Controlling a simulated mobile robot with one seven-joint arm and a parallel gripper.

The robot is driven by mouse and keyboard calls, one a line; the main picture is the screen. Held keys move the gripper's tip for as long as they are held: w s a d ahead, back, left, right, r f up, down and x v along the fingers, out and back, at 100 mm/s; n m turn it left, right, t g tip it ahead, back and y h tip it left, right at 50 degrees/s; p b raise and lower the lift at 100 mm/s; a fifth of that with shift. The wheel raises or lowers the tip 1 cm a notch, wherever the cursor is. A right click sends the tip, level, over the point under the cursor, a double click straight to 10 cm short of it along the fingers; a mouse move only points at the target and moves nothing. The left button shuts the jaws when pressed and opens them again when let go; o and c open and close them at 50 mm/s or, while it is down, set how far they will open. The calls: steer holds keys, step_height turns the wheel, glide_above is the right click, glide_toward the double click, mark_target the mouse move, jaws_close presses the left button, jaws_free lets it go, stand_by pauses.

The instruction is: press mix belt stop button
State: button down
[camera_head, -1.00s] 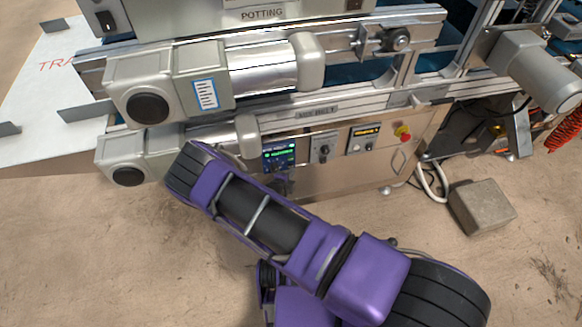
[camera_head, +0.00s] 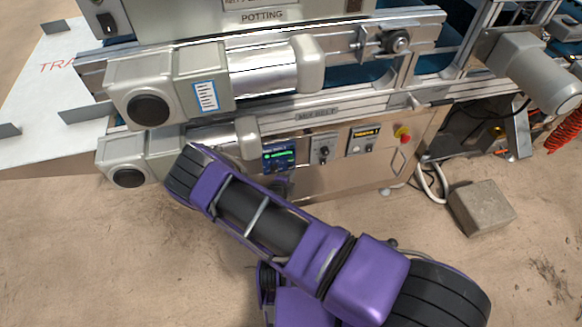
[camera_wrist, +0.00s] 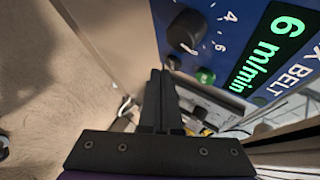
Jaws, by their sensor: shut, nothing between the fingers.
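The mix belt's blue control panel (camera_head: 279,157) is on the machine's lower front in the head view. In the wrist view the panel (camera_wrist: 222,20) fills the upper right. It carries a large black knob (camera_wrist: 187,30), a green button (camera_wrist: 205,76) and a lit green display (camera_wrist: 268,52) reading 6 m/min. A small dark round part (camera_wrist: 173,62) lies right beside my fingertips, partly hidden; I cannot tell whether it is the stop button or whether they touch. My gripper (camera_wrist: 160,72) is shut and empty, its fingers pointing at the panel's lower edge.
Grey motors (camera_head: 150,85) jut out above left. A grey block (camera_head: 482,207) lies on the floor at right.

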steer(key=s+d+p, duration=0.1)
steer(key=s+p, duration=0.2)
steer(key=s, duration=0.3)
steer(key=shift+d, duration=0.35)
stand_by(0.9)
